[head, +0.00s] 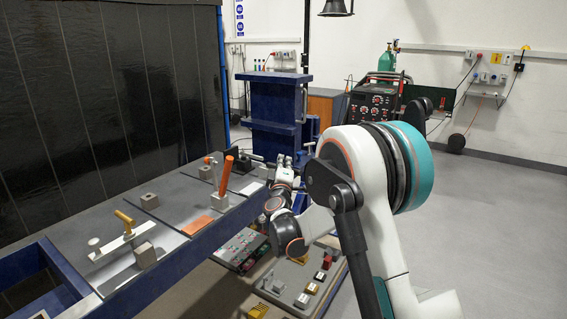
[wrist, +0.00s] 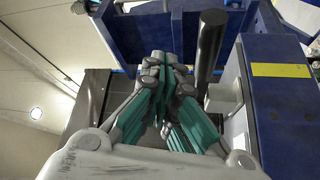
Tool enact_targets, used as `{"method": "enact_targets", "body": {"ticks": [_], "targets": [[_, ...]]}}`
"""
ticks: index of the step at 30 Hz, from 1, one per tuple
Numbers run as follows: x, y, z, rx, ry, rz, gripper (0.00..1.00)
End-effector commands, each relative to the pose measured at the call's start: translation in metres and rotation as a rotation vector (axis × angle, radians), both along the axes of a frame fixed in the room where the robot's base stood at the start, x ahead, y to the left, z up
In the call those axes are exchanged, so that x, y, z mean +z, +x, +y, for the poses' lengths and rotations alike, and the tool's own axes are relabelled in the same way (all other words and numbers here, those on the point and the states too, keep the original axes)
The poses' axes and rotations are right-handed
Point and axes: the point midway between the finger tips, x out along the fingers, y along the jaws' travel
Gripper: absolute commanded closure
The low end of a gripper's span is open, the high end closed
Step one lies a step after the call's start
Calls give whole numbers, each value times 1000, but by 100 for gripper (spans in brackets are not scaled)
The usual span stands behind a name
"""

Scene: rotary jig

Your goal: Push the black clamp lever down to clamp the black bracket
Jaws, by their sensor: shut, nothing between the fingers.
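A thick black rod, which looks like the black clamp lever (wrist: 209,48), stands upright in the wrist view, just right of my fingertips. My gripper (wrist: 163,62) is shut and empty, its teal-lined fingers together. In the wrist view a narrow gap shows between the fingertips and the lever; I cannot tell their depth apart. In the head view my gripper (head: 284,166) is at the far end of the bench, beside a small dark fixture (head: 251,157). My arm covers part of this spot. I cannot make out the black bracket in either view.
The long bench (head: 185,195) carries an orange lever (head: 225,176), a yellow-handled clamp (head: 124,220) and several grey blocks. A blue cabinet (head: 272,115) stands behind my gripper. A lower shelf (head: 305,280) with small parts lies below the bench. The floor at right is clear.

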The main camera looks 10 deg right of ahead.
Motion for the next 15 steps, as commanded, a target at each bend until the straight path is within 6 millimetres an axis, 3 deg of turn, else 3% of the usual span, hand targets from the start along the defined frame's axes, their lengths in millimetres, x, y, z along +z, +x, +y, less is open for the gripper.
{"method": "enact_targets", "body": {"ticks": [15], "targets": [[-22, -2, -5, 0, 0, 0, 100]]}}
